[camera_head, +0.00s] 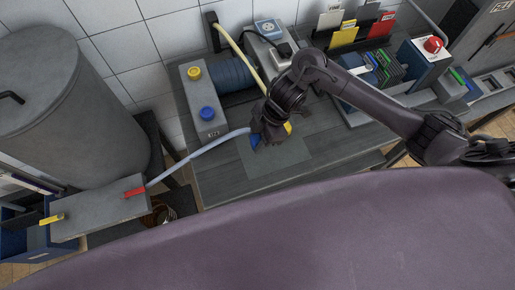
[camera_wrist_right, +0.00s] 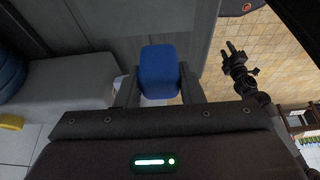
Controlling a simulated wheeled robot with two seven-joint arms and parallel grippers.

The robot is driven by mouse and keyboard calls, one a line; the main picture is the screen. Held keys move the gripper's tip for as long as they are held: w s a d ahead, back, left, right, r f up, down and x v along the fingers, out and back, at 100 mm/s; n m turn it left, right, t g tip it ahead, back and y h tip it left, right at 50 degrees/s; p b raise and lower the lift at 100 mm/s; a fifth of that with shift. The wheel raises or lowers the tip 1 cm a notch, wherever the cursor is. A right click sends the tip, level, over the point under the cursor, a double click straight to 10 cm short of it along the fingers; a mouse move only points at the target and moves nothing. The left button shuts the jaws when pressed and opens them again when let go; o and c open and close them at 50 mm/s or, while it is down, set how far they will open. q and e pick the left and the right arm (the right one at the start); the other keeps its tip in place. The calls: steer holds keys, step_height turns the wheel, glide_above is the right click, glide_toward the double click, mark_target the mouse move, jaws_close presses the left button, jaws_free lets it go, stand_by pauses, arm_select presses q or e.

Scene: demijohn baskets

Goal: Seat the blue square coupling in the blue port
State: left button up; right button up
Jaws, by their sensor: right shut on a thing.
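My right gripper (camera_head: 258,138) is shut on the blue square coupling (camera_head: 254,140), above the dark bench. In the wrist view the coupling (camera_wrist_right: 159,72) sits between the two fingers (camera_wrist_right: 159,90). A pale blue hose (camera_head: 200,155) runs from it to the left. The blue port (camera_head: 207,113) is on the near end of a grey block (camera_head: 203,92), left of the coupling and apart from it. A yellow port (camera_head: 194,73) is at the block's far end. A dark gripper in the wrist view, apparently my left (camera_wrist_right: 240,68), is too small to read.
A coiled blue hose (camera_head: 233,75) lies right of the port block. A yellow hose (camera_head: 238,50) runs close behind my right gripper. A grey box with red and yellow fittings (camera_head: 100,208) stands lower left, beside a large grey drum (camera_head: 65,95). The front bench top (camera_head: 235,185) is clear.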

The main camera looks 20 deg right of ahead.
mark_target(258, 137)
step_height(258, 137, up, 10)
steer(key=shift+f+p, duration=0.15)
steer(key=shift+p, duration=0.6)
